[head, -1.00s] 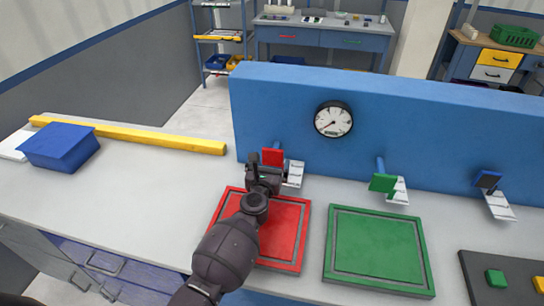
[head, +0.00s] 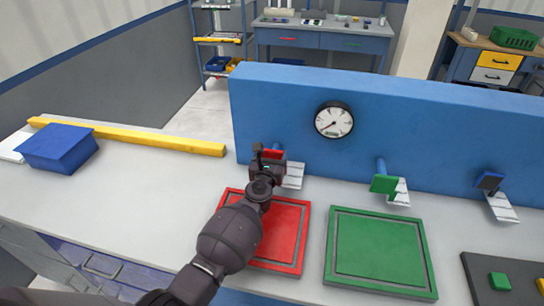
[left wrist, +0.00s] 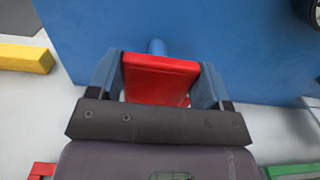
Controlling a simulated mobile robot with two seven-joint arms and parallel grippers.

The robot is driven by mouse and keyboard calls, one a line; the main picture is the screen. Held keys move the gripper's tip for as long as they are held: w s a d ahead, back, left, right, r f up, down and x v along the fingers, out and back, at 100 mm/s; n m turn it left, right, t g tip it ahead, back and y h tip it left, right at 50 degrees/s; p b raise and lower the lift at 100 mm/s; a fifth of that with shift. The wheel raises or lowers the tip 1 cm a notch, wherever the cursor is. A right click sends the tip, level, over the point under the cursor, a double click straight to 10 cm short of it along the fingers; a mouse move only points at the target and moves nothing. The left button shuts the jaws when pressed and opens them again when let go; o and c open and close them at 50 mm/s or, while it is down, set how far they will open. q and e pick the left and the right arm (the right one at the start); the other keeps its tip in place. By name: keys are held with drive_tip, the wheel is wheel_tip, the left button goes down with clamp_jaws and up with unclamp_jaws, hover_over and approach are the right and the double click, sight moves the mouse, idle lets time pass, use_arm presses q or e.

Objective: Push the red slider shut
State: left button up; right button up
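The red slider (head: 273,154) is a red plate on a blue rod at the front of the blue wall (head: 400,120). In the left wrist view the slider (left wrist: 158,75) lies between my two spread fingertips, with its rod behind it. My left gripper (head: 266,163) is open around the slider, one finger at each side. I cannot tell whether the fingers touch it. In the left wrist view the gripper (left wrist: 160,85) is close to the wall. In the head view the gripper hides the lower part of the slider. My right gripper is not in view.
Red (head: 285,235) and green (head: 378,250) pads lie in front. A blue box (head: 58,148) and yellow bar (head: 140,136) are at left.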

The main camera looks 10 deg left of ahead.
sight(275, 147)
use_arm(q)
drive_tip(key=c, duration=0.6)
drive_tip(key=w+b, duration=0.2)
drive_tip(key=w, duration=0.2)
drive_tip(key=shift+f, duration=0.2)
drive_tip(key=shift+w+r, duration=0.1)
drive_tip(key=shift+r, duration=0.25)
drive_tip(key=o, duration=0.9)
drive_tip(key=shift+c, duration=0.2)
drive_tip(key=o, duration=0.4)
drive_tip(key=shift+w+f, duration=0.15)
drive_tip(key=shift+w, duration=0.1)
drive_tip(key=shift+o, duration=0.2)
drive_tip(key=shift+s, duration=0.1)
